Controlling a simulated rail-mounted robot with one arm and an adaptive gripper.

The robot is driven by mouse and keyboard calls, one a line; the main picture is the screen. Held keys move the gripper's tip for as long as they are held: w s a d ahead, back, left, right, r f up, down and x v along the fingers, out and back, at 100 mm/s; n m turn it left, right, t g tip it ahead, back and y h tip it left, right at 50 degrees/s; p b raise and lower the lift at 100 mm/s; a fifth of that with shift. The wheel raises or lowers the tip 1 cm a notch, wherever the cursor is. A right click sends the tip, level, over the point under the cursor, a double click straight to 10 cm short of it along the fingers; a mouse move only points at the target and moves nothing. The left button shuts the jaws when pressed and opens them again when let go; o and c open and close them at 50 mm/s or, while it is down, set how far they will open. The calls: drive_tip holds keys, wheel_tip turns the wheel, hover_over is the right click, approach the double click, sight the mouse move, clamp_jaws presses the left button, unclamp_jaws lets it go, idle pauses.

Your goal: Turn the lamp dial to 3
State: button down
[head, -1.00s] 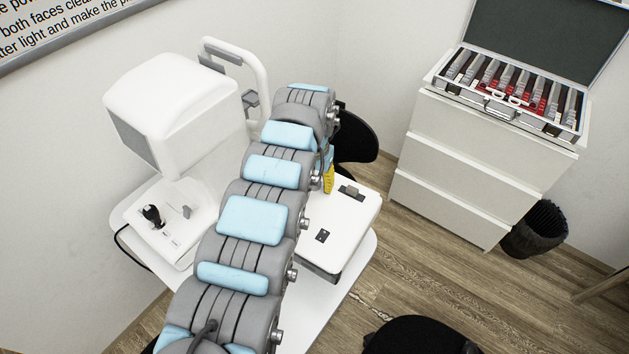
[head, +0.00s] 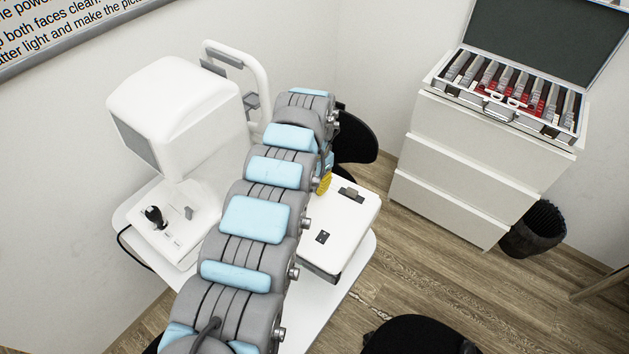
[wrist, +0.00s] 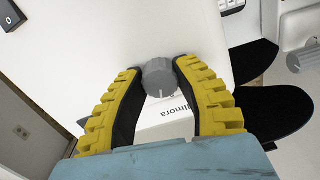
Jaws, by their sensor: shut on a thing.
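The lamp dial (wrist: 158,77) is a grey ribbed knob with a pale mark, seen in the wrist view between my fingertips. My gripper (wrist: 159,72) has yellow ribbed fingers with black inner pads, closed on the dial from both sides. No scale numbers can be read around the dial. In the head view my arm hides the dial, and only a yellow part of my gripper (head: 323,184) shows beside the white lamp box (head: 345,228).
The lamp box carries a black switch (head: 323,236) and a dark grey fitting (head: 350,194). A white instrument (head: 180,110) with a joystick (head: 154,215) stands to the left on the white table. A drawer cabinet (head: 470,165) bears an open lens case (head: 510,100). Dark chairs stand nearby.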

sight(315, 183)
drive_tip(key=m+p, duration=0.1)
drive_tip(key=m, duration=0.3)
drive_tip(key=shift+m, duration=0.3)
drive_tip(key=shift+m+p, duration=0.3)
drive_tip(key=shift+m, duration=1.5)
drive_tip(key=c, duration=0.7)
unclamp_jaws()
wheel_tip(315, 183, up, 12)
